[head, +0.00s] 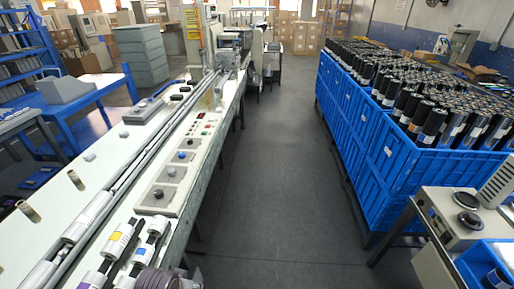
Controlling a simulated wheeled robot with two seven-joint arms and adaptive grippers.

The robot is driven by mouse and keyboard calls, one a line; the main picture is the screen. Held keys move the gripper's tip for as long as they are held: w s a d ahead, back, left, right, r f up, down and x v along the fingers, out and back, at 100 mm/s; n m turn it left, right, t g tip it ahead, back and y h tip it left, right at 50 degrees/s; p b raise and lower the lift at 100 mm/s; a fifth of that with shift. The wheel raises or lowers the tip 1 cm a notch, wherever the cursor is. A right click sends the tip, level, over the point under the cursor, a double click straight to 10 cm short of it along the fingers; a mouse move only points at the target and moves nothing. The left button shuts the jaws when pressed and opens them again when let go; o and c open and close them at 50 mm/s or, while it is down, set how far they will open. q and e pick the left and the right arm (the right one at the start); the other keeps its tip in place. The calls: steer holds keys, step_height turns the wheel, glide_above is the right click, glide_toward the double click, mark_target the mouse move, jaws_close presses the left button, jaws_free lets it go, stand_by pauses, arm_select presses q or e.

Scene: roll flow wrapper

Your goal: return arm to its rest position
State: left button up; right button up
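Neither of my grippers can be made out in the head view, and no arm of mine clearly shows. A long pale wrapping machine (200,135) runs from the lower left towards the back. Its control panel (166,186) has knobs and buttons. Several rolls with white labels, such as one labelled roll (118,240), lie on its near end. A ribbed grey-purple thing (157,279) sits at the bottom edge, cut off by the frame; I cannot tell what it is.
Blue crates (405,175) full of upright dark rolls (432,123) line the right side. A bench with a grey device (452,215) stands at the lower right. A blue table (100,85) is at the left. The grey floor aisle (275,180) between is clear.

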arm_select(q)
steer(key=s+a+f+g, duration=0.1)
steer(key=s+f, duration=0.1)
steer(key=f, duration=1.2)
steer(key=s+f, duration=0.3)
steer(key=f, duration=1.1)
steer(key=s+a+f, duration=0.2)
steer(key=s+f, duration=0.7)
steer(key=s, duration=0.1)
steer(key=s+a+f+g, duration=0.1)
steer(key=s+a+f, duration=0.1)
steer(key=s+f, duration=0.7)
steer(key=shift+s+a+m, duration=0.3)
steer(key=shift+s+a, duration=0.1)
steer(key=shift+s, duration=0.5)
steer(key=shift+a, duration=0.1)
